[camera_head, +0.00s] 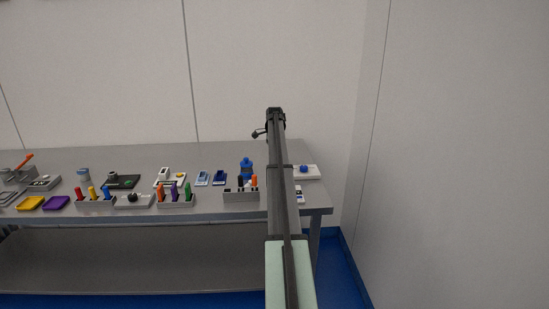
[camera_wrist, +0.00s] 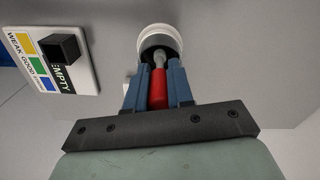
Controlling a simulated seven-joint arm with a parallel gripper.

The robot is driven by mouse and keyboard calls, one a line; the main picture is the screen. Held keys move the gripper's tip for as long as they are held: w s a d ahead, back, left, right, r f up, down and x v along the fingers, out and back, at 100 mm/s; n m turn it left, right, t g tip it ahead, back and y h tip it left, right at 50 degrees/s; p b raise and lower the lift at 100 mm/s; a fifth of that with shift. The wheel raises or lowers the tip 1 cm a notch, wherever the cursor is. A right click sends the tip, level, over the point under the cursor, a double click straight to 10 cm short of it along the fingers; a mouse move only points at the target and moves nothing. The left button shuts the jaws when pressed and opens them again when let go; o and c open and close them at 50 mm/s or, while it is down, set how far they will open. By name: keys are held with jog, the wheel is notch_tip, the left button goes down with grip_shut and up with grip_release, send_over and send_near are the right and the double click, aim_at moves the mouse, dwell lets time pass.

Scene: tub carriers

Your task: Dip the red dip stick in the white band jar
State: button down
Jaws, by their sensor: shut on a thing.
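In the wrist view my gripper (camera_wrist: 157,90) has its two blue fingers closed on the red dip stick (camera_wrist: 158,92). The stick's grey tip (camera_wrist: 159,58) points away from me, toward a round jar with a white rim (camera_wrist: 171,32) and a dark mouth. The tip overlaps the near part of the mouth in the picture. I cannot tell whether it is inside the jar or just above it. The jar's outer side is mostly hidden. In the head view my own arm hides the gripper, the stick and this jar.
A white card (camera_wrist: 24,46) marked EMPTY, GOOD and WEAK, with a black block (camera_wrist: 66,48), lies left of the jar in the wrist view. The head view shows grey racks (camera_head: 177,201) of coloured handles, a blue bottle (camera_head: 246,168) and a white box (camera_head: 306,173) on the table.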

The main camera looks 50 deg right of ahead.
jog(key=shift+f, duration=0.35)
jog(key=shift+r, duration=0.15)
dwell(2.1)
jog(key=shift+r, duration=4.35)
